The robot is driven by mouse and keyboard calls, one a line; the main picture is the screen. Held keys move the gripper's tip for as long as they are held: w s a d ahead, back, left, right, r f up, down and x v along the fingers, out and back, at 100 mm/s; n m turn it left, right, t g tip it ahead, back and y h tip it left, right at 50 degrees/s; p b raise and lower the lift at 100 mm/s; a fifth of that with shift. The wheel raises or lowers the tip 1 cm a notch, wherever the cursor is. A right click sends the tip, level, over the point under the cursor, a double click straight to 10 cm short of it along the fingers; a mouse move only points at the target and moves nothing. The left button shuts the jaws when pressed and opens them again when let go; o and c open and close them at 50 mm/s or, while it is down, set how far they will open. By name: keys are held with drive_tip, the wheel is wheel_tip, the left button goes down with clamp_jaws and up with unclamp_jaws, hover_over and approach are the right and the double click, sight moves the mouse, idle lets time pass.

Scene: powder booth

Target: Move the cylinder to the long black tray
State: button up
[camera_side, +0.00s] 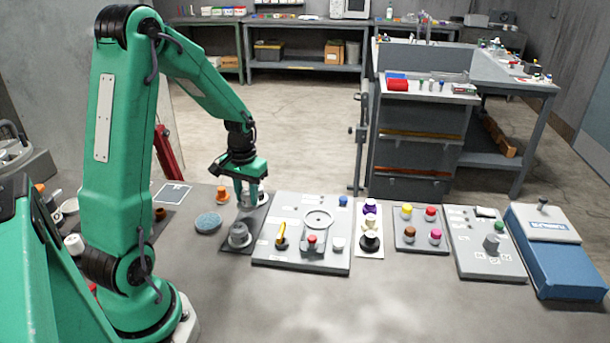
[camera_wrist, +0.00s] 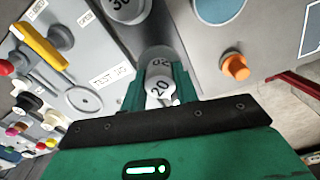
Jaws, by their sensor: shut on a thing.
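My gripper (camera_side: 248,199) points down over the far end of a long dark grey tray (camera_side: 229,247). It is shut on a small grey metal cylinder marked 20 (camera_wrist: 158,84), which shows between the fingers in the wrist view. In the side view the fingers mostly hide the cylinder, and I cannot tell whether it touches the tray. A larger grey knobbed weight (camera_side: 239,236) stands upright on the near end of the tray; part of it shows at the top of the wrist view (camera_wrist: 125,8).
A light control panel (camera_side: 330,255) with a yellow lever is right of the tray. Left are a round blue-grey pad (camera_side: 208,222) and an orange knob (camera_side: 222,194). More button panels (camera_side: 420,245) and a blue box (camera_side: 550,255) stand farther right. The table front is clear.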

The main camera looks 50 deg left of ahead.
sight(249, 207)
drive_tip(key=shift+f, duration=1.6)
drive_tip(key=shift+f, duration=0.65)
idle(1.5)
drive_tip(key=o, duration=1.2)
drive_tip(key=shift+c, duration=0.2)
drive_tip(key=o, duration=0.5)
drive_tip(key=shift+r, duration=0.1)
drive_tip(key=shift+r, duration=3.9)
